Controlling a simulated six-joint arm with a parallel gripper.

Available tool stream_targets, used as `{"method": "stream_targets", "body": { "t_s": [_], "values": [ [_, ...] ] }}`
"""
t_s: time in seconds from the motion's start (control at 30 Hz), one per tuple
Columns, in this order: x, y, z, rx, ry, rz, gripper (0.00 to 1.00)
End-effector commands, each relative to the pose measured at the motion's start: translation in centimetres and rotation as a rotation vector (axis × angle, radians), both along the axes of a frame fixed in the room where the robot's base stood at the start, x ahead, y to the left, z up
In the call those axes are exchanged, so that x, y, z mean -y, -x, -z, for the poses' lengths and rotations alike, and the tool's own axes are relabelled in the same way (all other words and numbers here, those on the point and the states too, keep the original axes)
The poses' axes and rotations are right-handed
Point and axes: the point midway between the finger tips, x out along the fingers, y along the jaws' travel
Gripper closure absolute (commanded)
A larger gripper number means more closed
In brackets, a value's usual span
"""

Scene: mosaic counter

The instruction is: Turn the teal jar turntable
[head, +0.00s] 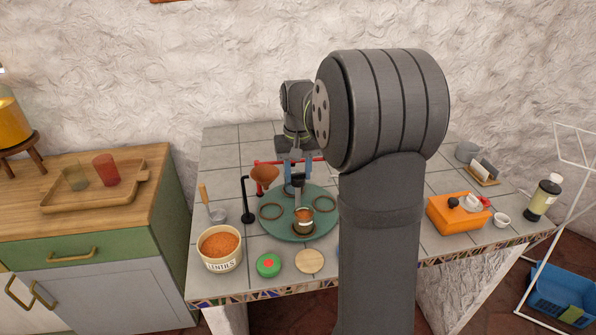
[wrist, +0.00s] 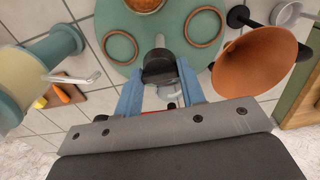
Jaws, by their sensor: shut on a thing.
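The teal turntable (head: 290,230) lies flat on the tiled counter, and part of its disc fills the top of the wrist view (wrist: 120,22). It carries brown rings (head: 271,212) and a small jar with orange contents (head: 303,220) at its front side. A dark knob (wrist: 158,62) stands at the turntable's edge nearest my gripper in the wrist view. My gripper (wrist: 160,82) has its blue fingers closed on this knob, one on each side. In the head view my gripper (head: 297,178) is at the turntable's back side, and my arm hides the area to its right.
A copper funnel (head: 265,174) on a black stand (head: 246,203) is close to the left of the turntable. A lentils crock (head: 219,247), a green lid (head: 268,265) and a wooden disc (head: 309,261) lie in front. An orange box (head: 455,215) is far right.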

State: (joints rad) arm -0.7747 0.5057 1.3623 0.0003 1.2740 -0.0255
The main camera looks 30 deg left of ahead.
Motion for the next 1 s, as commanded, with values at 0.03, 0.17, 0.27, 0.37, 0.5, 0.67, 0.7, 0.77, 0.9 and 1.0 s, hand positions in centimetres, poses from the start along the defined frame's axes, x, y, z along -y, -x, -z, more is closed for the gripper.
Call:
{"method": "stream_targets", "body": {
  "t_s": [0.03,0.17,0.27,0.37,0.5,0.67,0.7,0.77,0.9,1.0],
  "values": [
    [-0.05,-0.03,-0.15,0.003,-0.001,-0.002,1.0],
    [-0.05,-0.03,-0.15,0.003,-0.001,-0.002,0.56],
    [-0.04,-0.03,-0.11,0.003,-0.001,-0.002,0.42],
    [-0.04,-0.01,-0.07,0.001,-0.001,-0.001,0.42],
    [-0.04,0.02,-0.02,0.001,-0.001,-0.001,0.42],
    [-0.03,0.04,0.01,0.0,0.0,0.017,0.42],
    [-0.03,0.04,0.02,0.0,0.0,0.033,0.42],
    [-0.04,0.03,0.01,0.0,0.0,0.066,0.42],
    [-0.06,0.03,0.0,0.0,-0.001,0.183,0.42],
    [-0.06,0.02,-0.01,0.0,-0.001,0.284,0.42]
  ]
}}
